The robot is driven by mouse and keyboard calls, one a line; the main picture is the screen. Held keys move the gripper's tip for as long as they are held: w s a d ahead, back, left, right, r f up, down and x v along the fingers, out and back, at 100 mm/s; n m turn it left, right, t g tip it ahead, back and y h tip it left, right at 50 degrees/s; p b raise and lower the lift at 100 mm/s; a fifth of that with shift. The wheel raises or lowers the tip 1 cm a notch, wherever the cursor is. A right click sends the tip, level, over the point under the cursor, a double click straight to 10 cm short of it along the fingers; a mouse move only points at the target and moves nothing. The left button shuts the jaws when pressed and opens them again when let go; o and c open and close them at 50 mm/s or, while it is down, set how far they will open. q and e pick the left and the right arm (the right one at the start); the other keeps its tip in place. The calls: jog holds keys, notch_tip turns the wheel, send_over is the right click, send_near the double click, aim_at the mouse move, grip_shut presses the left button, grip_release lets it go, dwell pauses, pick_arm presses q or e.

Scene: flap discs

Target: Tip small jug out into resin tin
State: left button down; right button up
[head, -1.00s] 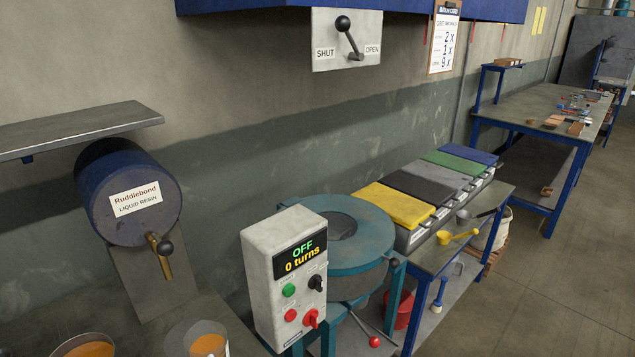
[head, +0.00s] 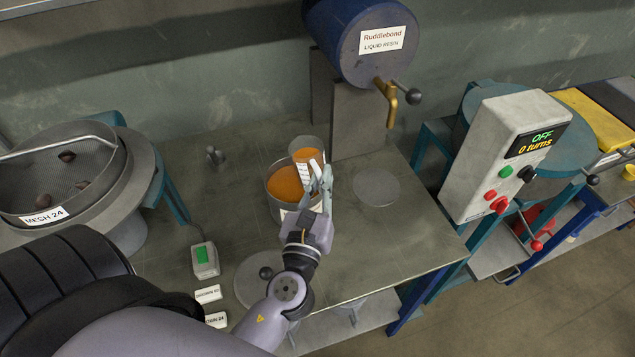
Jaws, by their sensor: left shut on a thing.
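The resin tin (head: 278,207) is a wide grey can on the bench, with orange resin (head: 285,183) inside. The small jug (head: 306,170) is a pale cup with measuring marks and orange contents showing. It is at the tin's back right rim and overlaps the tin in the view. It looks near upright; I cannot tell its exact tilt or whether it touches the tin. I see no stream pouring. My left gripper (head: 321,187) is shut on the jug from the right and front, its fingers hiding part of it. My right gripper is not in view.
A blue Ruddlebond resin drum (head: 362,45) with a brass tap (head: 387,97) stands behind right, above a bare round plate (head: 377,188). A mesh sieve (head: 60,175) stands left. A grey control box (head: 505,155) reads OFF, 0 turns.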

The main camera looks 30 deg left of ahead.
aim_at(312, 158)
pick_arm(q)
jog(key=r+n, duration=0.1)
jog(key=n+p, duration=0.1)
jog(key=n, duration=0.1)
jog(key=r+n+p, duration=0.1)
jog(key=shift+d+r+n+g, duration=0.3)
jog(key=shift+d+r+g, duration=0.05)
jog(key=shift+g, duration=0.05)
jog(key=r+n+p, duration=0.1)
jog(key=n+p, duration=0.1)
jog(key=a+r+n+p, duration=0.1)
jog(key=n, duration=0.1)
jog(key=a+r+n+g+p, duration=0.1)
jog(key=n+p, duration=0.1)
jog(key=shift+s+a+h+p, duration=0.1)
jog(key=shift+a+h+p, duration=0.15)
jog(key=shift+h+p, duration=0.05)
jog(key=a+r+n+h+p, duration=0.2)
jog(key=a+n+p, duration=0.3)
jog(key=n+p, duration=0.1)
jog(key=shift+s+a+r+n+g, duration=0.15)
jog(key=shift+s+a+n+g, duration=0.25)
jog(key=shift+n, duration=0.1)
